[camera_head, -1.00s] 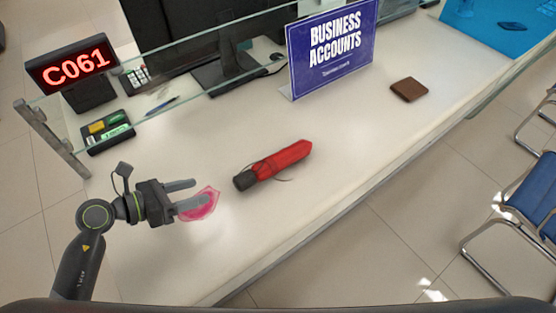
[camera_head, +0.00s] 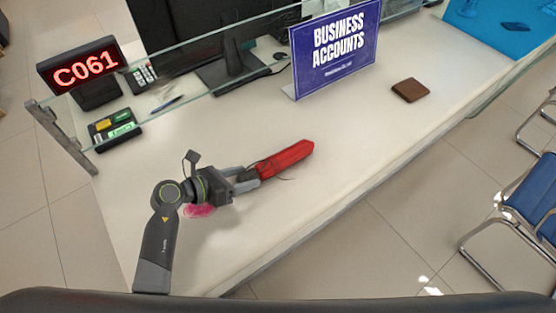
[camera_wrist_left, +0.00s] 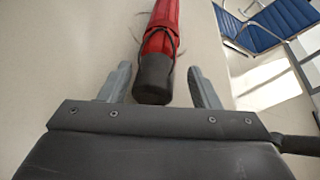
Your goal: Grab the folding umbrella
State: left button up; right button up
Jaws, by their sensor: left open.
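The folding umbrella (camera_head: 287,158) is red with a dark handle and lies on the pale counter. In the left wrist view the red umbrella (camera_wrist_left: 163,27) runs away from me, its dark handle end between my fingers. My left gripper (camera_head: 250,177) is open, with one finger on each side of the handle. It also shows in the left wrist view (camera_wrist_left: 162,88), with gaps between the fingers and the handle. In the head view the gripper hides most of the handle. My right gripper is not in view.
A pink translucent item (camera_head: 199,210) lies under my left wrist. A blue "Business Accounts" sign (camera_head: 336,50) and a brown wallet (camera_head: 410,90) stand or lie beyond the umbrella. A glass partition (camera_head: 215,72) crosses behind. The counter right of the umbrella is clear.

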aim_at(255, 174)
pick_arm(q)
jog(key=x, duration=0.4)
jog(key=shift+d+p, duration=0.1)
jog(key=shift+p, duration=0.25)
jog(key=shift+f, duration=0.1)
jog(key=c, duration=0.9)
